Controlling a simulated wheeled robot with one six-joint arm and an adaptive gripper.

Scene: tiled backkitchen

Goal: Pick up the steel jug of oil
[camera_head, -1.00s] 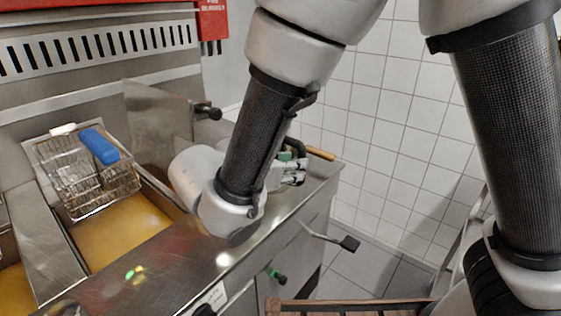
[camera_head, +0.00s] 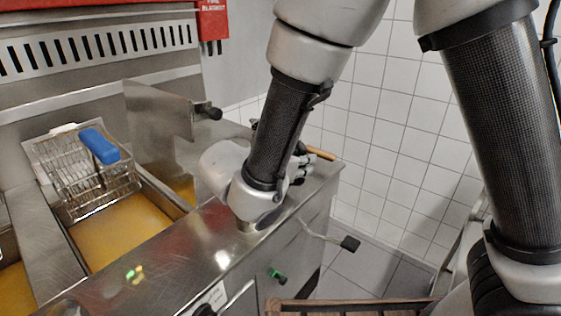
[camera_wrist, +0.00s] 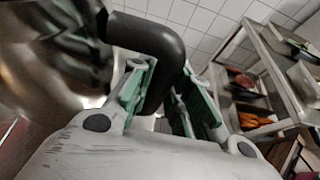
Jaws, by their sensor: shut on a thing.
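The steel jug (camera_wrist: 45,65) fills the left side of the wrist view, close to the camera, with a shiny rounded body. Its thick black handle (camera_wrist: 150,36) curves down between the green-padded fingers of my gripper (camera_wrist: 162,88). My gripper is shut on this handle. In the head view my gripper (camera_head: 298,168) shows only in part at the right end of the steel counter, behind my wrist. The jug is mostly or wholly hidden there by my arm. I cannot see the oil inside or tell whether the jug touches the counter.
A fryer basket (camera_head: 90,180) with a blue grip hangs over yellow oil (camera_head: 125,230) at the left. A wooden handle (camera_head: 320,153) lies at the counter's right end. A lever (camera_head: 330,239) juts from the counter front. A steel shelf rack (camera_wrist: 270,75) holds food trays.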

